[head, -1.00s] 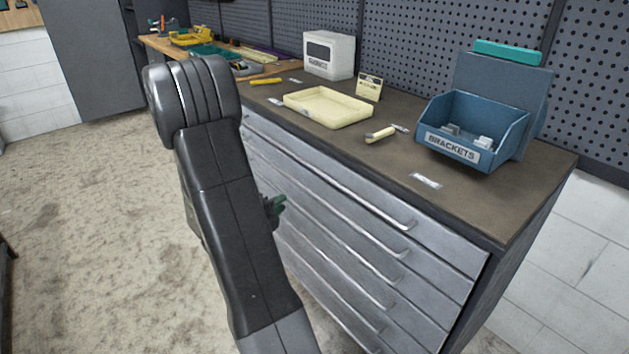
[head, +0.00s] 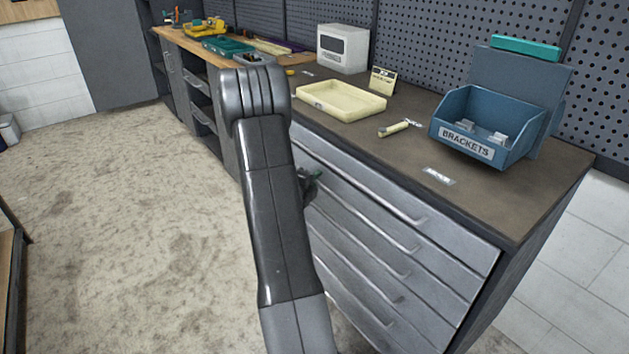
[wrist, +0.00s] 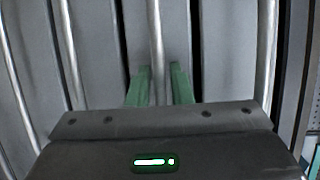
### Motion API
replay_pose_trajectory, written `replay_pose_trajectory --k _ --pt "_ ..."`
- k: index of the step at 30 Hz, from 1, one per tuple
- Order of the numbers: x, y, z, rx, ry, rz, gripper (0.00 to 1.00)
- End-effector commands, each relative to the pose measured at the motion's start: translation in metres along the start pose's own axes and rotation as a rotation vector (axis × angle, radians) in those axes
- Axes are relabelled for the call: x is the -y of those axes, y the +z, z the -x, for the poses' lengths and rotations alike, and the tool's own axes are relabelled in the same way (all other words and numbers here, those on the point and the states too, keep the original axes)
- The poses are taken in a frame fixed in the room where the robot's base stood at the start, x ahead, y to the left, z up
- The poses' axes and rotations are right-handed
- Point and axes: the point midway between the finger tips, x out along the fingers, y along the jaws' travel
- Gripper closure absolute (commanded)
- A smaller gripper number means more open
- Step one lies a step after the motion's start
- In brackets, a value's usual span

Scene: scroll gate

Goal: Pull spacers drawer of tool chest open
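The grey tool chest (head: 515,285) stands at the right in the head view, with several stacked drawers that all look shut. Each drawer has a long bar handle, such as the top one (head: 405,214). I cannot read which drawer is the spacers drawer. My gripper (head: 310,184) is close to the drawer fronts, partly hidden behind my arm. In the wrist view its green fingers (wrist: 160,84) are apart, pointing at the drawer fronts. One drawer's bar handle (wrist: 156,40) lines up with the gap between them; contact is not clear.
On the chest top are a blue brackets bin (head: 485,125), a cream tray (head: 341,101), a small cream-handled item (head: 393,129) and a white box (head: 342,48). A wooden-topped bench (head: 180,37) adjoins at the back left.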

Motion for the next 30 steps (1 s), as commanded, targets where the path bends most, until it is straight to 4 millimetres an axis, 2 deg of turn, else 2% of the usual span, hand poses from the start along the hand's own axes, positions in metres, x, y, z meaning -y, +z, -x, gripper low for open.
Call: replay_pose_trajectory --k 6,9,10,20,26,30 --pt "0.000 0.000 0.000 0.000 0.000 0.000 0.81" --pt "0.000 0.000 0.000 0.000 0.000 0.000 0.98" --pt "0.000 0.000 0.000 0.000 0.000 0.000 1.00" --pt "-0.002 0.002 0.004 0.001 0.001 0.000 1.00" --pt "-0.009 0.011 0.026 0.003 0.003 0.000 1.00" --pt "-0.016 0.023 0.053 0.006 0.003 0.002 1.00"
